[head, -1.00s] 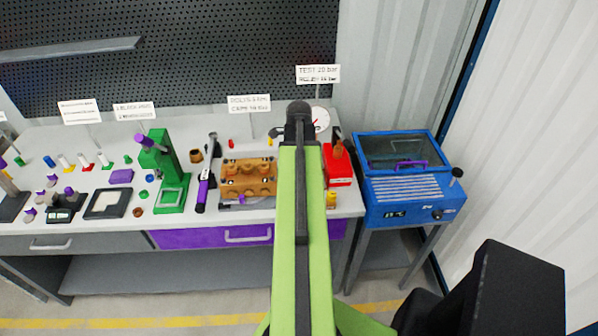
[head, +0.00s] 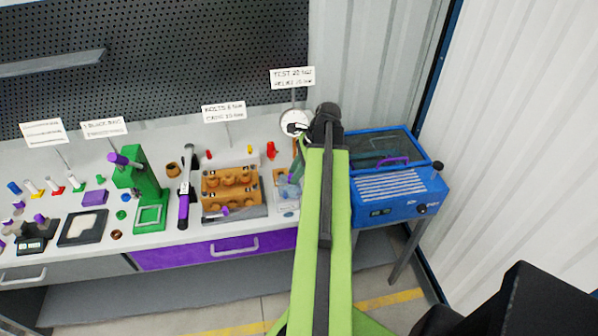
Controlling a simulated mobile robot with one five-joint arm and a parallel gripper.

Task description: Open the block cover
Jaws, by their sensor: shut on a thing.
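The orange-brown pump block (head: 230,178) stands on a grey base on the bench, with round recesses along its top and a small purple part (head: 225,211) at its front. I cannot tell which piece is its cover. My green arm reaches over the bench to the right of the block. Its hand hangs down, mostly hidden behind the arm. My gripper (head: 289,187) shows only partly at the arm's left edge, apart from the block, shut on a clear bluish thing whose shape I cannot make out.
A blue machine (head: 395,185) with a clear lid and purple handle (head: 394,161) stands right of the bench. Sign cards and a pressure gauge (head: 295,122) stand behind.

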